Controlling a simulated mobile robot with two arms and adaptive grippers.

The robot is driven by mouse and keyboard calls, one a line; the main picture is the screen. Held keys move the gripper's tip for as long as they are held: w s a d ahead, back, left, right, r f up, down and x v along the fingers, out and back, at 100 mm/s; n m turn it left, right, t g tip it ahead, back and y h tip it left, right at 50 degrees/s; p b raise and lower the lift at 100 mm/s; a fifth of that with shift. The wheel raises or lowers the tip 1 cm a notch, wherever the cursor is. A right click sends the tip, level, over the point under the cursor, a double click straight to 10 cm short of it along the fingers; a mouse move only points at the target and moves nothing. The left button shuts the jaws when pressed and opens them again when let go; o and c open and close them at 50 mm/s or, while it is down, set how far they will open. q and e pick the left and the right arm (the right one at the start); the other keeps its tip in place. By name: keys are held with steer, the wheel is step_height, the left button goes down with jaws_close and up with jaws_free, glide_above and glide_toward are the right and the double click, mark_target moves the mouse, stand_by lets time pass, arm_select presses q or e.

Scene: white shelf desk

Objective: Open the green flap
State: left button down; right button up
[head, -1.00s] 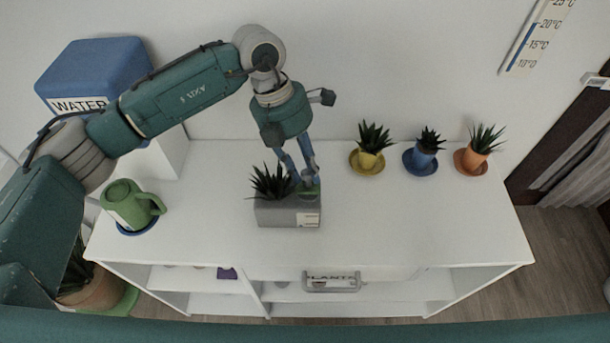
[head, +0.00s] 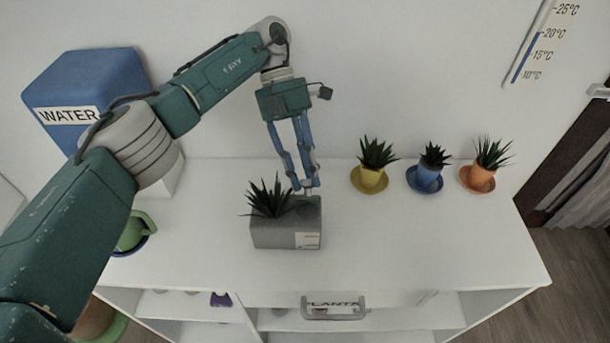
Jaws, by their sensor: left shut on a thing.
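The grey planter box (head: 275,236) stands on the white desk, with a spiky plant in its left part. A dark round area shows in its right part, where no green face of the flap is visible. My left gripper (head: 309,190) points down at the back right of the planter. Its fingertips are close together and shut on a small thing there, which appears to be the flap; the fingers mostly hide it. My right gripper is not in view.
Potted plants on yellow (head: 369,181), blue (head: 427,180) and orange (head: 478,180) saucers stand to the right. A blue water tank (head: 90,88) is at the back left. A green watering can (head: 134,232) is partly behind my left arm. The desk's right front is clear.

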arm_select(q)
steer(key=shift+f, duration=0.1)
stand_by(0.3)
steer(key=c, duration=1.4)
jaws_free()
step_height(320, 180, up, 10)
